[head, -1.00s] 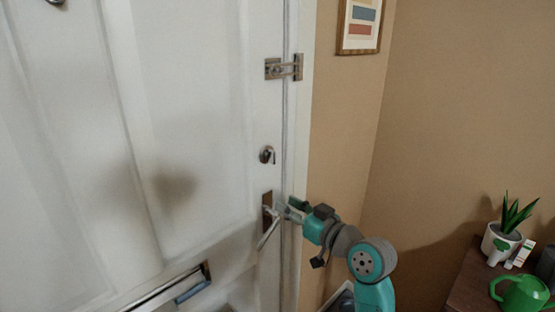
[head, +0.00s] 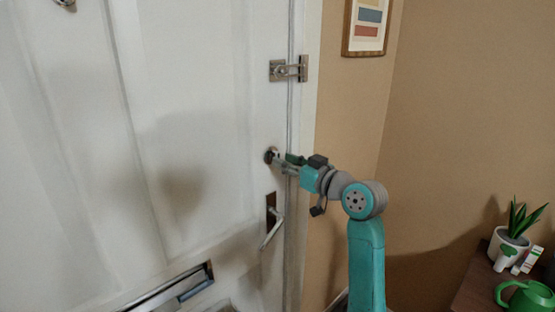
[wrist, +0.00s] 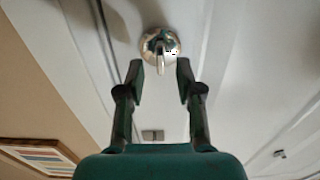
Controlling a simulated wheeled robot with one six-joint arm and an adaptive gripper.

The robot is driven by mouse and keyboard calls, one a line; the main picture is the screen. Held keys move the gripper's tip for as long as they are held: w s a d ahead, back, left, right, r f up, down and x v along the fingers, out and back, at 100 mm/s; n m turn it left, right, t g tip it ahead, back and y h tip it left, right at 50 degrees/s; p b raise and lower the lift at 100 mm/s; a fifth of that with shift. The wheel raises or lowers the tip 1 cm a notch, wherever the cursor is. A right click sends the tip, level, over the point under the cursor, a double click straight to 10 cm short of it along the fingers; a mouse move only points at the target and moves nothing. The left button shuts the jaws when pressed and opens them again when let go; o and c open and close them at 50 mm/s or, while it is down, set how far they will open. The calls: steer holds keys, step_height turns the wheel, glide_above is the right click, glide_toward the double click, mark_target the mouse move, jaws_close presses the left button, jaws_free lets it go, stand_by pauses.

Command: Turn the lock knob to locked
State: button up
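The lock knob (wrist: 159,46) is a shiny metal thumb-turn on a round plate on the white door. In the wrist view its lever points toward my gripper, between and just beyond the fingertips. My gripper (wrist: 160,75) is open, with one finger on each side of the lever's line and a gap to both. In the head view my gripper (head: 287,164) is at the height of the lock knob (head: 270,155), close in front of it and partly covering it. I cannot tell whether a finger touches it.
A door handle (head: 270,232) sits below the knob and a metal latch (head: 289,69) above it. A mail slot (head: 180,288) is low on the door. A framed picture (head: 367,27) hangs on the wall. A potted plant (head: 508,243) and green watering can (head: 527,296) stand at right.

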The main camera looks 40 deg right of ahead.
steer(key=shift+w, duration=1.45)
steer(key=shift+a, duration=0.1)
jaws_close()
